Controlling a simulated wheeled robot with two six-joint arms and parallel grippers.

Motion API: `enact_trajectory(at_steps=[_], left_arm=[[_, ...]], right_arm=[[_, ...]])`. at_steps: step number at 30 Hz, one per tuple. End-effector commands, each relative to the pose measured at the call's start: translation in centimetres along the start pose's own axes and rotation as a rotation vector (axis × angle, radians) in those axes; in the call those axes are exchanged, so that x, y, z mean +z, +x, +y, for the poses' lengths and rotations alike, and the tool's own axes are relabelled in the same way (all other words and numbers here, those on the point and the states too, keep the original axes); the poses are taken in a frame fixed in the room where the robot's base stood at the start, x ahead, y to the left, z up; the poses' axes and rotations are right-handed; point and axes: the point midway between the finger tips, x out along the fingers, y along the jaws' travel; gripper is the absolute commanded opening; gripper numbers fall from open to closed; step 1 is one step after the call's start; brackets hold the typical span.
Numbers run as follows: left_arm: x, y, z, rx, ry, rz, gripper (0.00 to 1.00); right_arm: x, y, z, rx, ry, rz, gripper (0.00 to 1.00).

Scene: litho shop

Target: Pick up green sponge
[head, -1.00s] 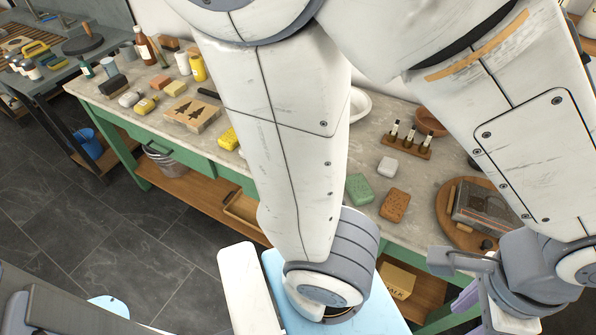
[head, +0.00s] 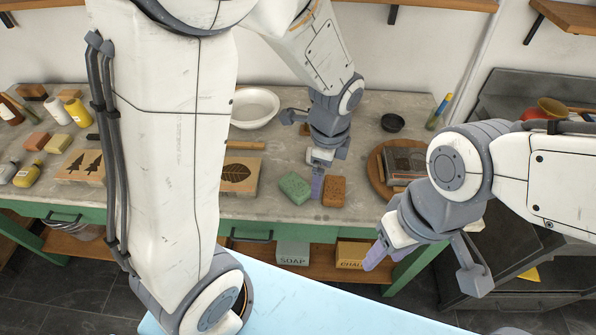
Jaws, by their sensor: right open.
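A green sponge (head: 294,188) lies on the worktop in the middle of the head view. A brown sponge (head: 334,192) lies just right of it. My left gripper (head: 318,186) points down by the two sponges, with a purple finger showing between them. I cannot tell whether it touches either one, or how far its fingers are apart. The green sponge looks flat on the worktop. My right gripper (head: 376,255) is open and empty, in front of the worktop's front edge and nearer to me.
A leaf-printed block (head: 240,175) lies left of the green sponge, partly behind my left arm. A white bowl (head: 254,108) stands behind. A round wooden board (head: 376,176) with a framed item is at right. Boxes marked soap (head: 292,254) and chalk (head: 353,254) sit on the lower shelf.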

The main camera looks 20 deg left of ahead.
Motion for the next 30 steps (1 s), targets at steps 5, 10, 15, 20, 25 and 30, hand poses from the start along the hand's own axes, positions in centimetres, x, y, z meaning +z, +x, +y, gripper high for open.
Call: enact_trajectory(at_steps=[5,10,15,20,25,30], left_arm=[[4.2,4.9,-4.4,0.014,0.331,-0.037,1.00],[6.3,7.3,-6.0,0.021,0.505,-0.049,1.00],[6.9,9.8,-6.2,0.026,0.545,-0.050,1.00],[7.0,12.1,-6.2,0.024,0.544,-0.050,1.00],[7.1,13.2,-6.1,0.023,0.543,-0.050,1.00],[7.5,15.7,-5.8,0.025,0.542,-0.049,1.00]], right_arm=[[0.0,0.0,0.0,0.000,0.000,0.000,0.50],[0.0,-0.1,0.0,0.000,0.000,0.000,0.50],[0.0,-0.1,0.0,0.000,0.000,0.000,0.50],[0.0,0.0,0.0,0.000,0.000,0.000,0.50],[0.0,0.0,0.0,0.000,0.000,0.000,0.50],[0.0,0.1,0.0,0.000,0.000,0.000,0.50]])
